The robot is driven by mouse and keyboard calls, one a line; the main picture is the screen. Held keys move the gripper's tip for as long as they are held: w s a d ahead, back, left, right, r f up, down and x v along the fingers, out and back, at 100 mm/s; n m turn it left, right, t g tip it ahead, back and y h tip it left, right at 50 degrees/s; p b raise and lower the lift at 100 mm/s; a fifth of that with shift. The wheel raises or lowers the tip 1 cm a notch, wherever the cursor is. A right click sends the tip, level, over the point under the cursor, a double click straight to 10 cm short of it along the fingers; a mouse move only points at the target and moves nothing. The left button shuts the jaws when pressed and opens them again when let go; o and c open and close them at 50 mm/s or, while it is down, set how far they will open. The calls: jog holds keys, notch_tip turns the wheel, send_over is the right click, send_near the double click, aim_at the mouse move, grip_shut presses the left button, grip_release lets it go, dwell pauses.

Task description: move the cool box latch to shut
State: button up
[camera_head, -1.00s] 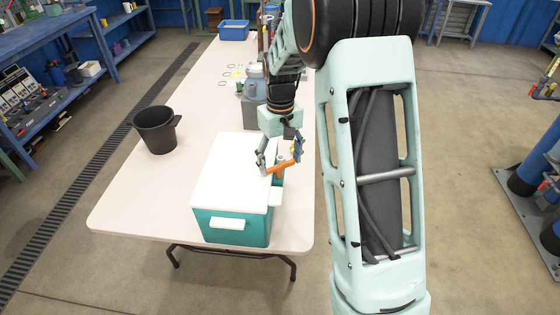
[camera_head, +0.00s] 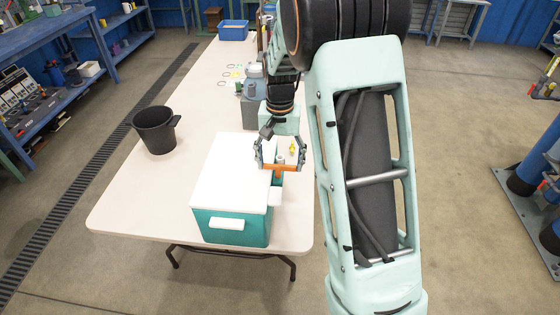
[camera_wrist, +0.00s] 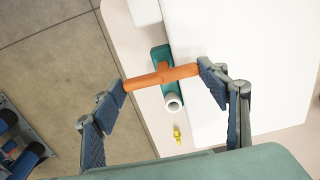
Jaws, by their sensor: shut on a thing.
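The cool box (camera_head: 232,222) stands near the front of the table, with a teal body and a white lid. It has a white handle on its front face. The latch, an orange bar (camera_head: 285,167), sits at the box's right side; the wrist view shows it (camera_wrist: 160,76) crossing a teal base plate (camera_wrist: 160,57). A round white post end (camera_wrist: 172,102) shows beside the bar. My gripper (camera_head: 279,166) is shut on the orange bar, with one finger at each end. In the wrist view, the bar spans between the fingers (camera_wrist: 161,83). The lid appears closed.
A black bucket (camera_head: 154,130) stands on the table (camera_head: 125,203), left of the box. A grey-green container (camera_head: 252,112) and a blue bin (camera_head: 234,31) are farther back. A small yellow thing (camera_wrist: 177,135) lies near the latch. The table's right edge is close to my gripper.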

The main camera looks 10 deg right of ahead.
aim_at(280, 165)
dwell(0.4)
jog(key=o, duration=1.2)
jog(key=shift+c, duration=0.2)
jog(key=shift+r, duration=0.15)
notch_tip(280, 165, up, 12)
